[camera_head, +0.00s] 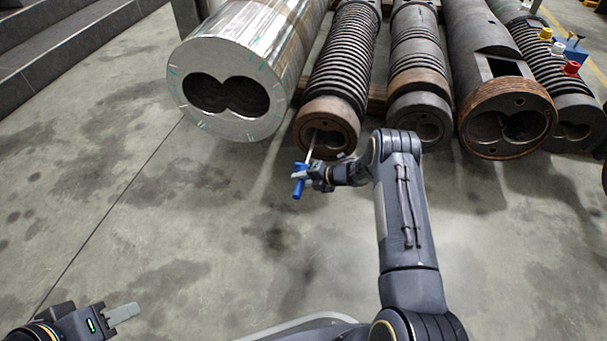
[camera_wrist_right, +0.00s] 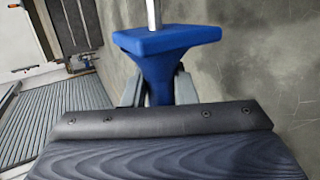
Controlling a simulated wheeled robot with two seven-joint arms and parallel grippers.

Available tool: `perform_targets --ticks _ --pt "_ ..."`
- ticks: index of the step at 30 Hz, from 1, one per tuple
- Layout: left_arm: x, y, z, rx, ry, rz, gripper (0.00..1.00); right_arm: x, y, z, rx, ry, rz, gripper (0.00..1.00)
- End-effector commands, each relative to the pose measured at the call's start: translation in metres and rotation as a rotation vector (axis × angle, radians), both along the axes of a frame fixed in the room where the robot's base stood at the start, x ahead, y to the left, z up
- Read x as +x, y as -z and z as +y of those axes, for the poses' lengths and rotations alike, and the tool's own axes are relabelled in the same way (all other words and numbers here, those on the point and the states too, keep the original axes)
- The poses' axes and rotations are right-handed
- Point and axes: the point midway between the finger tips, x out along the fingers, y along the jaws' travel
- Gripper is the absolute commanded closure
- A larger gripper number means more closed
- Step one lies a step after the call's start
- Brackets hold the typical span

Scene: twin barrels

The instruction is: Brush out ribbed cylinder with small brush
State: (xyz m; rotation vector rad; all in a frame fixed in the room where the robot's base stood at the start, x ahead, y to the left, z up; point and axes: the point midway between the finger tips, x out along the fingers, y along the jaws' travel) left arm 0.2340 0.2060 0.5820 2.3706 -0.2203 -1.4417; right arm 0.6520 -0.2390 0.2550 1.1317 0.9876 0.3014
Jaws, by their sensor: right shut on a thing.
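The ribbed cylinder (camera_head: 340,60) lies on the floor, second from left, its rusty end with a twin bore (camera_head: 327,125) facing me. The small brush has a blue handle (camera_head: 298,189) and a thin metal rod (camera_head: 311,146). My right gripper (camera_head: 316,174) is shut on the blue handle, in front of that end. The rod runs up to the left bore opening; its far end and any bristles are hidden or too small to see. The wrist view shows the blue handle (camera_wrist_right: 160,42) between the fingers of my right gripper (camera_wrist_right: 158,90). My left gripper (camera_head: 122,313) is low at the left, away from everything; its opening is unclear.
A large shiny cylinder (camera_head: 250,50) with a twin bore lies to the left. More barrels (camera_head: 419,75) lie close on the right, one smooth and wide (camera_head: 487,50). Coloured brushes or caps (camera_head: 571,67) stand at the far right. The concrete floor in front is clear.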

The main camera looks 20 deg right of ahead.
Motion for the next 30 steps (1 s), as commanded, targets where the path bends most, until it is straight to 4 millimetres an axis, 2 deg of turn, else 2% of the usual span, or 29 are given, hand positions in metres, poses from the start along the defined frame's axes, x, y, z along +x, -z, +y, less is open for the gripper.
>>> perform_targets --ticks 6,18,30 --pt "0.000 -0.006 0.000 0.000 0.000 0.000 0.64 -0.008 -0.002 0.006 0.000 -0.001 -0.001 0.98" --pt "0.000 -0.006 0.000 0.000 0.000 0.000 0.64 -0.010 -0.001 0.007 0.000 -0.001 -0.002 0.98" --pt "0.000 -0.015 0.000 0.000 0.000 0.000 0.64 -0.030 -0.001 0.020 0.002 -0.001 0.000 0.98"
